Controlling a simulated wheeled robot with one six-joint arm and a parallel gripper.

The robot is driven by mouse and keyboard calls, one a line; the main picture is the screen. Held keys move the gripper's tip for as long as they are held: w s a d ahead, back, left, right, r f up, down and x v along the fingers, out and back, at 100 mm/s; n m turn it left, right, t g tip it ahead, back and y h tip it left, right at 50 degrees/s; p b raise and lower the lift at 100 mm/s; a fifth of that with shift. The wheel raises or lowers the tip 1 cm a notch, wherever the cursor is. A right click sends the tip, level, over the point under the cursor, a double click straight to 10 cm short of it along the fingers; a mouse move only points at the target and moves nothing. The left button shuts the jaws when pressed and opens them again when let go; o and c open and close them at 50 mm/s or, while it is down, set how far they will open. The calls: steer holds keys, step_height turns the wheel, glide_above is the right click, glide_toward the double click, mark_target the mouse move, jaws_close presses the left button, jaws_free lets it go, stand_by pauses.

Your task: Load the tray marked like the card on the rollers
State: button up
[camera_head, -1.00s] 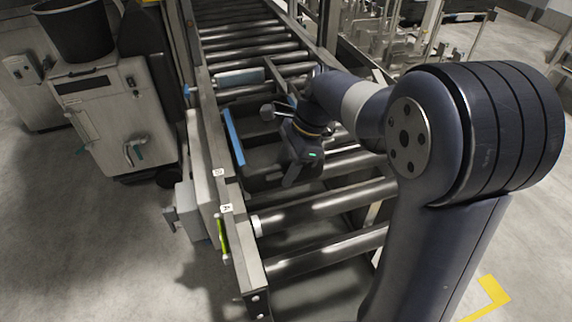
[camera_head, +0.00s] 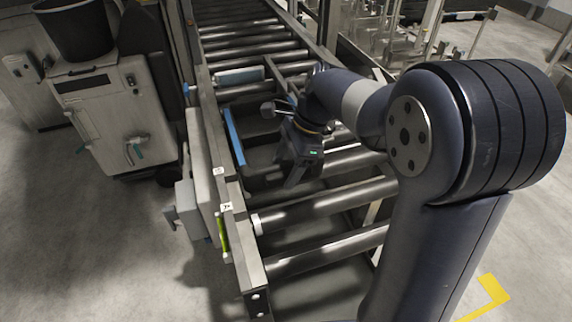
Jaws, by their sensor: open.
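My gripper (camera_head: 289,183) hangs over the roller conveyor, pointing down, near the conveyor's middle. Its jaws are open, and I see nothing held between them; the fingertips are dark and hard to make out. A blue strip (camera_head: 234,137) lies along the inner left side of the conveyor, left of my gripper. A pale blue-grey block (camera_head: 240,76) lies across the rollers farther back. I cannot tell whether either belongs to a tray. Two small white labels, one at the front (camera_head: 227,207) and one behind it (camera_head: 218,171), sit on the left rail; their marks are too small to read surely.
Bare rollers (camera_head: 325,206) lie in front of my gripper. A yellow-green strip (camera_head: 223,232) is on the left rail's outer side. A grey cabinet (camera_head: 113,115) with a black bin (camera_head: 74,28) stands left. Metal racks (camera_head: 430,45) stand at the back right.

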steer(key=v, duration=1)
steer(key=shift+r+p, duration=0.35)
steer(key=shift+d, duration=0.1)
steer(key=x, duration=1)
steer(key=shift+f+b, duration=0.35)
steer(key=shift+b, duration=0.05)
steer(key=shift+r+p, duration=0.4)
steer(key=shift+r, duration=0.45)
